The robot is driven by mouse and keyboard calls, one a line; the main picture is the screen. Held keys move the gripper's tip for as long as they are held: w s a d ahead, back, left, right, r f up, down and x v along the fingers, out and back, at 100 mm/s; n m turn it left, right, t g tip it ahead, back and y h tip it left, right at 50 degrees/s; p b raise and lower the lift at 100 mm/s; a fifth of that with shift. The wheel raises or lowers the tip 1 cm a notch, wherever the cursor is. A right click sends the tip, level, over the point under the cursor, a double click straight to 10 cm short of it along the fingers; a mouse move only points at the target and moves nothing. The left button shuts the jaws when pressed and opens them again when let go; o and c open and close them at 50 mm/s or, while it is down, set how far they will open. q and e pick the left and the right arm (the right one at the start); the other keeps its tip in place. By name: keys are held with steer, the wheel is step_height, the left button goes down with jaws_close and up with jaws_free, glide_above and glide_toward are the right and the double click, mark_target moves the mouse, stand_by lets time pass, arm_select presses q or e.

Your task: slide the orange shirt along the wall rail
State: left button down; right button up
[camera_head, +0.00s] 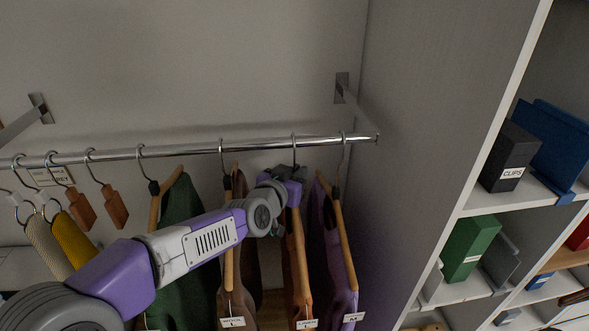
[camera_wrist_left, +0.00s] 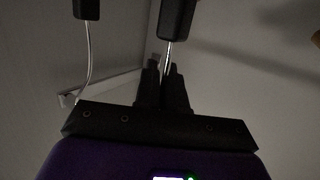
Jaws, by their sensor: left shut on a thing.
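The orange shirt (camera_head: 291,270), rust-toned in this light, hangs on a wooden hanger from the chrome wall rail (camera_head: 190,149), right of the rail's middle. Its hook loops over the rail and a white tag hangs low on it. My left gripper (camera_head: 293,172) is at the top of this hanger, just below the rail; my own wrist hides part of it. In the left wrist view my left gripper (camera_wrist_left: 163,80) has its dark fingers shut around a thin metal hook (camera_wrist_left: 168,55). My right gripper is not in view.
A purple garment (camera_head: 341,290) hangs close on the right, before the grey side panel (camera_head: 400,130). A brown garment (camera_head: 241,275) and a green one (camera_head: 182,215) hang to the left, with a gap beside the brown one. Brackets (camera_head: 342,88) hold the rail.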

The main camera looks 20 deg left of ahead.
arm_select(q)
steer(key=c, duration=1.1)
jaws_free()
steer(key=shift+c, duration=0.2)
steer(key=s+r+b, duration=0.1)
steer(key=s+b, duration=0.1)
steer(key=s, duration=0.5)
steer(key=shift+s+r, duration=0.25)
